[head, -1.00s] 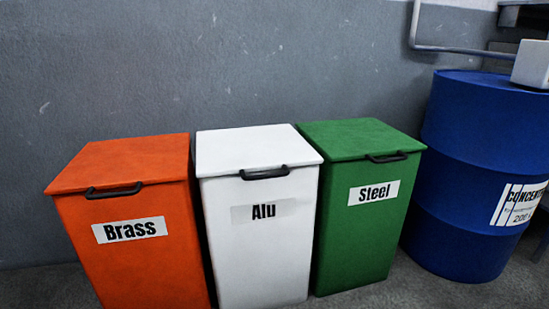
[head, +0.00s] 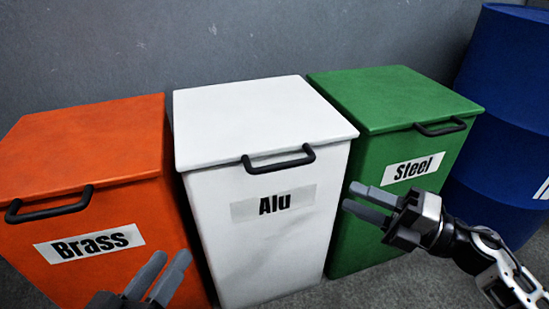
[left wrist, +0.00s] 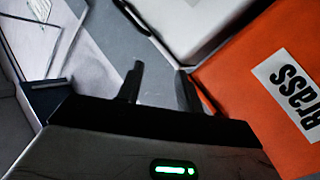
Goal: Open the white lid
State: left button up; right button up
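The white lid (head: 255,120) lies closed on the white bin labelled Alu (head: 270,240), with a black bar handle (head: 278,160) at its front edge. A corner of the white bin also shows in the left wrist view (left wrist: 190,22). My left gripper (head: 172,258) is low in front of the orange bin, open and empty, apart from the white lid. Its fingers show spread in the left wrist view (left wrist: 160,78). My right gripper (head: 349,196) is open and empty in front of the green bin, pointing left, below and right of the handle.
A closed orange Brass bin (head: 85,150) stands on the left and a closed green Steel bin (head: 400,100) on the right, both close beside the white one. A blue drum (head: 515,90) stands at the far right. A grey wall (head: 250,40) is behind the bins.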

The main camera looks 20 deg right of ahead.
aim_at(283, 168)
jog(key=x, duration=1.4)
jog(key=shift+s+a+r, duration=0.1)
jog(key=shift+s+r, duration=0.05)
jog(key=shift+w+a, duration=0.4)
jog(key=shift+a, duration=0.05)
pick_arm(q)
jog(key=shift+w+a+r+m+t, duration=0.15)
jog(key=shift+w+r+m+t, duration=0.15)
jog(key=shift+r+m, duration=0.15)
pick_arm(e)
grip_shut()
